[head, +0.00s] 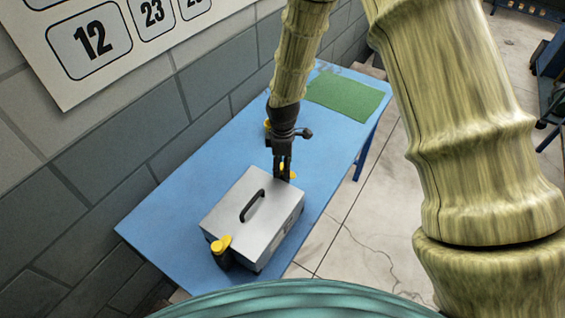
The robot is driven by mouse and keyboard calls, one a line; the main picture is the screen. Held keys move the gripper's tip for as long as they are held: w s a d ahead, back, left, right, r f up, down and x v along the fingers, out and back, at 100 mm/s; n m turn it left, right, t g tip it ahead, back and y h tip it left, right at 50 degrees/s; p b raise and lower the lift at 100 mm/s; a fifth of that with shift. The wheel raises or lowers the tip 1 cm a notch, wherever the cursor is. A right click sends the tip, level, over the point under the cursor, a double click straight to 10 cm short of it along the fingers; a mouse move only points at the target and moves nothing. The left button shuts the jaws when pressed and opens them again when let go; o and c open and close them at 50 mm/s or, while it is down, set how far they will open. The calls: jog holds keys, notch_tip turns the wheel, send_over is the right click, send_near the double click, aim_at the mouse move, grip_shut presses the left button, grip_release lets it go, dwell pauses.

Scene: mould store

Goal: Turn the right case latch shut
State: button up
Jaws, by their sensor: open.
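A grey metal case (235,222) with a black handle (252,206) on its lid stands on the blue table. One yellow latch knob (221,244) sits on a dark mount at the case's near left end. Another yellow latch part (289,175) shows at the far right end, partly hidden by my gripper. My gripper (283,178) points down at that far right latch, its dark fingers open and right at the yellow part. I cannot tell whether they touch it, nor how far the latch is turned.
The blue table (175,225) runs along a grey block wall, with free room left of the case. A green mat (345,97) lies at its far end. A small yellow thing (267,125) shows behind my gripper. A number poster (110,50) hangs on the wall.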

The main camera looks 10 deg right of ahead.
jog(key=shift+s+r, duration=0.2)
jog(key=shift+s, duration=0.05)
jog(key=shift+c, duration=0.2)
jog(key=shift+w, duration=0.15)
jog(key=c, duration=1)
jog(key=shift+m, duration=0.4)
jog(key=m+b, duration=0.1)
jog(key=m, duration=0.2)
jog(key=shift+m, duration=0.4)
jog(key=m, duration=0.4)
jog(key=shift+m+b, duration=0.3)
jog(key=shift+b, duration=0.1)
jog(key=m, duration=0.8)
jog(key=shift+m, duration=0.3)
